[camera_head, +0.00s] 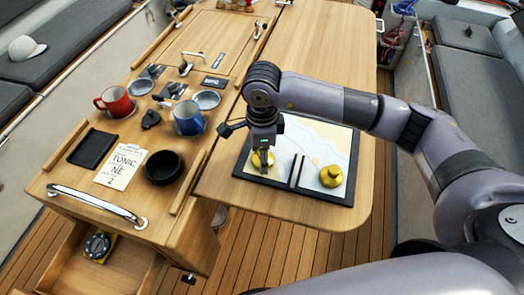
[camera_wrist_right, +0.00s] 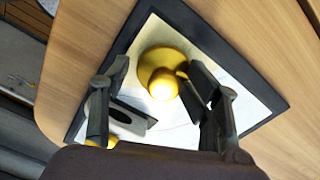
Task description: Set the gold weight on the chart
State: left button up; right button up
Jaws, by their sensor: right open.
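The chart (camera_head: 312,134) lies on the wooden table in a dark-edged frame; its pale sheet also shows in the wrist view (camera_wrist_right: 205,55). One gold weight (camera_head: 257,160) is at the chart's left front part, partly hidden under my right gripper (camera_head: 262,148). In the wrist view this gold weight (camera_wrist_right: 160,70) appears on the chart just beyond the open fingers (camera_wrist_right: 158,98), not clasped. A second gold weight (camera_head: 331,176) stands on the chart's right front part; only a sliver of it (camera_wrist_right: 102,143) shows behind a finger in the wrist view. My left gripper is out of view.
A dark parallel rule (camera_head: 296,172) lies between the weights. The left console holds a red mug (camera_head: 115,102), a blue mug (camera_head: 188,118), a black bowl (camera_head: 163,167) and a card (camera_head: 122,166). An open drawer (camera_head: 75,262) is below. The table beyond the chart is clear.

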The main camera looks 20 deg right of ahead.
jog(key=shift+o, duration=1.3)
jog(key=shift+w+d, duration=0.1)
jog(key=shift+d, duration=0.05)
jog(key=shift+r, duration=0.1)
jog(key=shift+w+r, duration=0.1)
jog(key=shift+r, duration=0.45)
notch_tip(320, 180, up, 11)
jog(key=b, duration=0.3)
jog(key=shift+r, duration=0.1)
